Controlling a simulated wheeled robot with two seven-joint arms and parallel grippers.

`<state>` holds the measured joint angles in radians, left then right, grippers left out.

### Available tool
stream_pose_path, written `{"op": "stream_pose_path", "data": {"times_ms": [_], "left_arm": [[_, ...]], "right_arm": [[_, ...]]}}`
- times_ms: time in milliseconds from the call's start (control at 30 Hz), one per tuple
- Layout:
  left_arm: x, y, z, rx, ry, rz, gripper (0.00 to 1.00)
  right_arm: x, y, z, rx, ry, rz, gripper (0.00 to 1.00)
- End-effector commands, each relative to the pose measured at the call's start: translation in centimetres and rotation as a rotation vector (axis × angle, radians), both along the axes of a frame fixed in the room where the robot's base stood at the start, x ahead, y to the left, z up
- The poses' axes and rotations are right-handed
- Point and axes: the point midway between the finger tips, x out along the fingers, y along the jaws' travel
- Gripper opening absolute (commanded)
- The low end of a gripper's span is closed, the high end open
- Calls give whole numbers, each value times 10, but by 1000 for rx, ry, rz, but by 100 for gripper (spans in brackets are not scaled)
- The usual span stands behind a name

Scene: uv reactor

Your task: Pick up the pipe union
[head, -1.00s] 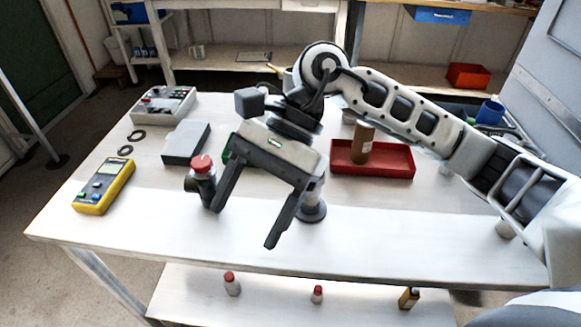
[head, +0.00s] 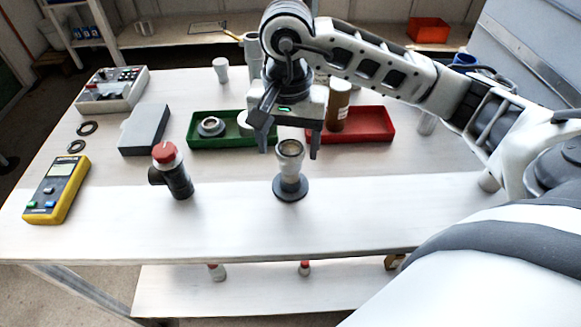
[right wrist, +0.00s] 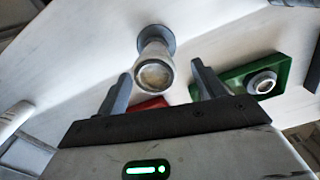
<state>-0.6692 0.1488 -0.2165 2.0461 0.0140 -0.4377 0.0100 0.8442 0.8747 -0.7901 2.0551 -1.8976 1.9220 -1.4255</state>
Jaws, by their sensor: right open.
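A pale grey flanged pipe fitting (head: 290,163), which looks like the pipe union, stands upright on the bench on a dark round base (head: 290,188). Its ring-shaped open top faces up. My right gripper (head: 289,147) is open, its fingers pointing down, one on each side of the fitting's upper part in the picture. In the right wrist view the fitting (right wrist: 155,68) shows between the open fingers (right wrist: 161,78), apart from both. Whether its top is at fingertip height is unclear. A flanged grey ring part (head: 211,126) lies in the green tray (head: 190,131). My left gripper is not in view.
A red-capped dark valve (head: 174,175) stands left of the fitting. A red tray (head: 378,122) with a brown bottle (head: 338,105) is behind right. A grey box (head: 144,130), yellow meter (head: 56,190) and control box (head: 112,88) stand left. The bench front (head: 220,225) is clear.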

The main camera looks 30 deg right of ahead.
Motion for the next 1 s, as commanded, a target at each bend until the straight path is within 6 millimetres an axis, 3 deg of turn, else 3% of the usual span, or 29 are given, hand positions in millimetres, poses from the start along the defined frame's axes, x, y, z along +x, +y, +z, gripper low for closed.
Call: {"op": "stream_pose_path", "data": {"times_ms": [400,700,767,900,1000], "left_arm": [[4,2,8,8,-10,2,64],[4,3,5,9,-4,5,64],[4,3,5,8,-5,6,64],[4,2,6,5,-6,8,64],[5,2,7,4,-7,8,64]], "right_arm": [[-9,0,-49,0,4,-2,69],[-8,0,-55,1,0,0,69],[-8,0,-55,1,0,0,55],[-8,0,-55,1,0,0,16],[-8,0,-54,1,-1,-1,15]]}}
